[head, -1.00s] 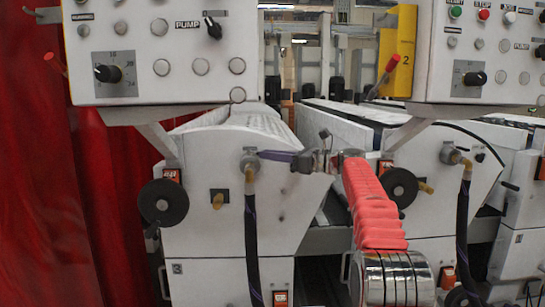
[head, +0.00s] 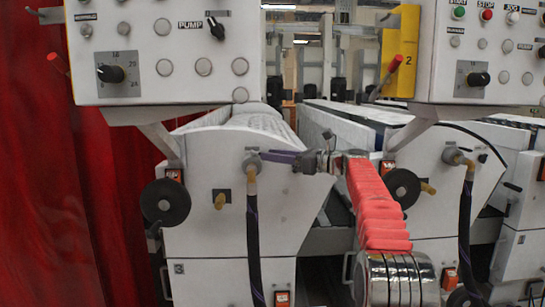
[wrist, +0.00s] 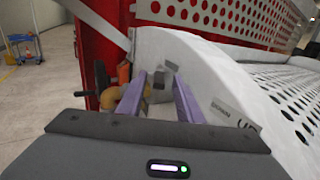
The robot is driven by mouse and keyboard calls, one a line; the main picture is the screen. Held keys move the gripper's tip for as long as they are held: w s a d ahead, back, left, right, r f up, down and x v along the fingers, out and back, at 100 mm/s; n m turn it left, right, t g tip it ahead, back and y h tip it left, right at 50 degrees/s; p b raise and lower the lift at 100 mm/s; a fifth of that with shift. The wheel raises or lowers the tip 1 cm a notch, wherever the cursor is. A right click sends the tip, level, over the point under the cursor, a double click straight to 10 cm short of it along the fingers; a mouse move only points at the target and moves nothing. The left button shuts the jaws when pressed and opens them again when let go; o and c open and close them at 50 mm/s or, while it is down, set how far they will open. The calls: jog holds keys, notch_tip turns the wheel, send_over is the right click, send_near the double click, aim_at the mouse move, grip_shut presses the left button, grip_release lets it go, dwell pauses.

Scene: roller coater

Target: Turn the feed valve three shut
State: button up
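A round grey valve fitting (head: 252,163) sits on the white side panel of the left machine unit, with a brass elbow and black hose below it. The cabinet under it bears a small mark that looks like a 3. My gripper (head: 268,156) reaches in from the right, its purple fingers at this fitting. In the wrist view, the fingers of my gripper (wrist: 160,80) stand apart, with a small grey part (wrist: 158,84) of the valve between or just beyond their tips. The brass elbow (wrist: 130,99) shows by the left finger. Whether the fingers touch the valve cannot be told.
A black handwheel (head: 165,202) is left of the valve. A similar fitting (head: 455,156) with a hose is on the right unit. Control boxes (head: 165,50) overhang above. A red curtain (head: 50,190) hangs at left. A blue cart (wrist: 24,48) stands far off on open floor.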

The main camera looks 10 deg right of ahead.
jog(key=v, duration=1.3)
jog(key=shift+s, duration=0.2)
jog(key=shift+d, duration=0.1)
